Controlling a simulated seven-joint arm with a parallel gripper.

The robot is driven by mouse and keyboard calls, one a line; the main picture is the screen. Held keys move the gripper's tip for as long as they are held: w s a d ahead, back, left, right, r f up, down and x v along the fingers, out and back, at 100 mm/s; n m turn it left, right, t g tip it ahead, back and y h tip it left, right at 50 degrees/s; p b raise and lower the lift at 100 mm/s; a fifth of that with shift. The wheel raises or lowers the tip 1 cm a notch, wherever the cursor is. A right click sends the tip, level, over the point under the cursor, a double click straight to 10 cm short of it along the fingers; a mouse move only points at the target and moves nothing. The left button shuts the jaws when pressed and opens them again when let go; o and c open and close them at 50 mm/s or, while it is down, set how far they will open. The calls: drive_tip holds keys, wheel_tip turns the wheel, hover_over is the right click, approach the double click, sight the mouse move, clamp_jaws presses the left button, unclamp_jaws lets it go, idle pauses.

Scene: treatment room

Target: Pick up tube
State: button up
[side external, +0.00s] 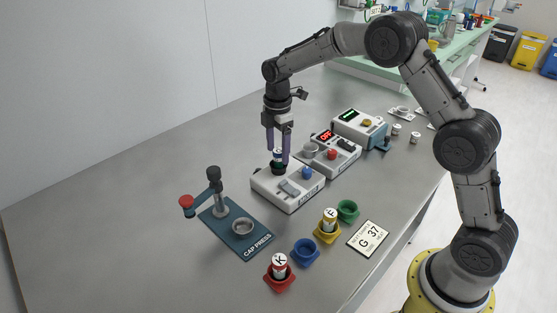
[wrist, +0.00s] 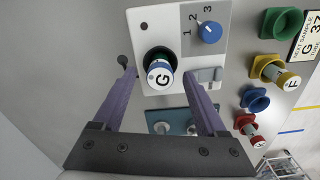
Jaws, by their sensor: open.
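A tube marked G (wrist: 160,74), with a white label and a green band, stands in a black round socket of a white device (wrist: 147,23). In the side view, the tube (side external: 278,154) is partly hidden by my fingers. My gripper (side external: 278,158) is above the device, pointing down, its purple fingers apart. In the wrist view, my gripper (wrist: 158,70) is open, with the tube between the two fingers and a gap on each side. I cannot tell whether either finger touches it. Tube F (side external: 330,219) stands in a yellow holder and tube K (side external: 279,266) in a red holder.
The white device has a blue knob (side external: 306,173). A cap press (side external: 222,212) stands to the left. Behind are a device with a red OFF display (side external: 326,136) and another with a green display (side external: 348,114). Blue (side external: 305,252) and green (side external: 348,210) holders look empty. A G 37 card (side external: 369,238) lies flat.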

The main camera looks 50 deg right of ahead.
drive_tip(key=shift+f, duration=1.15)
clamp_jaws()
